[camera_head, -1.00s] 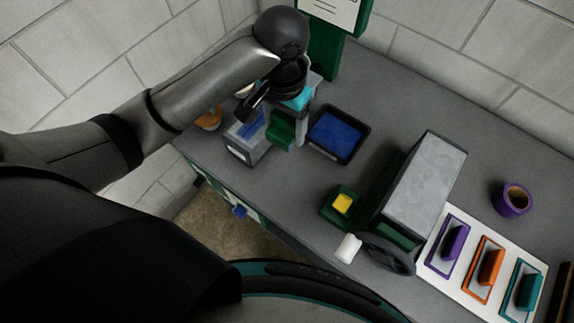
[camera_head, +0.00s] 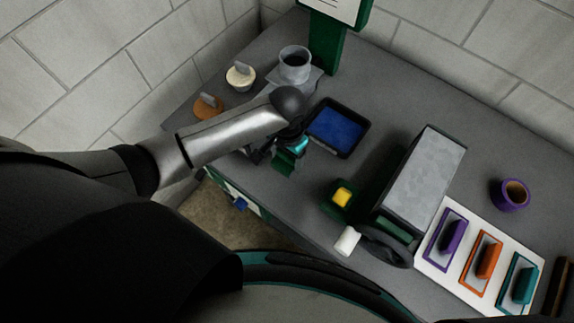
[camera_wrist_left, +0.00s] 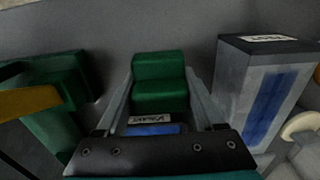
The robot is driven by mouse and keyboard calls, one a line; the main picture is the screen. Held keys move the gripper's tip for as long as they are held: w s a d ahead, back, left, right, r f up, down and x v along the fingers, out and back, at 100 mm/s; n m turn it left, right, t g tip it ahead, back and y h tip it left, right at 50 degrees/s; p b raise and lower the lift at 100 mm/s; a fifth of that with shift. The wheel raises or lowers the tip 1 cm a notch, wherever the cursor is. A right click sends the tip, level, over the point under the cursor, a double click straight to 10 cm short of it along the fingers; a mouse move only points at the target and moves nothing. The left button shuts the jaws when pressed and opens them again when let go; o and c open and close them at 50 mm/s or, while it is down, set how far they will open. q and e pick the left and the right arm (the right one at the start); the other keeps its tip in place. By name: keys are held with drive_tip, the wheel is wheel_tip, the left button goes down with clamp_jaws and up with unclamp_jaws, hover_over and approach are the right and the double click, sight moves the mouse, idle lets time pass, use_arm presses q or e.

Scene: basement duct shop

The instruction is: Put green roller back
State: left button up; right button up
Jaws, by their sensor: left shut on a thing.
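My left gripper (camera_head: 287,160) is over the table, below the black tray with the blue surface (camera_head: 337,128). It is shut on a block-shaped green thing, which I take as the green roller (camera_head: 283,168). In the left wrist view, the green roller (camera_wrist_left: 160,82) sits between the two grey fingers, with a small label and a blue patch at its near end. The arm hides part of it in the head view. My right gripper is not in view.
A grey box with a blue stripe (camera_wrist_left: 262,92) stands close beside the gripper. A green holder with a yellow block (camera_head: 342,196) and a grey machine with a handwheel (camera_head: 424,180) are to the right. Orange (camera_head: 208,107) and cream (camera_head: 241,77) knobbed items stand behind the arm.

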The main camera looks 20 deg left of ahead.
sight(287, 167)
use_arm(q)
drive_tip(key=shift+f+b, duration=0.45)
drive_tip(key=shift+f, duration=1.8)
drive_tip(key=shift+f, duration=0.2)
drive_tip(key=o, duration=1.2)
drive_tip(key=shift+r, duration=0.1)
wheel_tip(287, 167, up, 12)
drive_tip(key=shift+r+p, duration=0.1)
drive_tip(key=shift+p, duration=1.05)
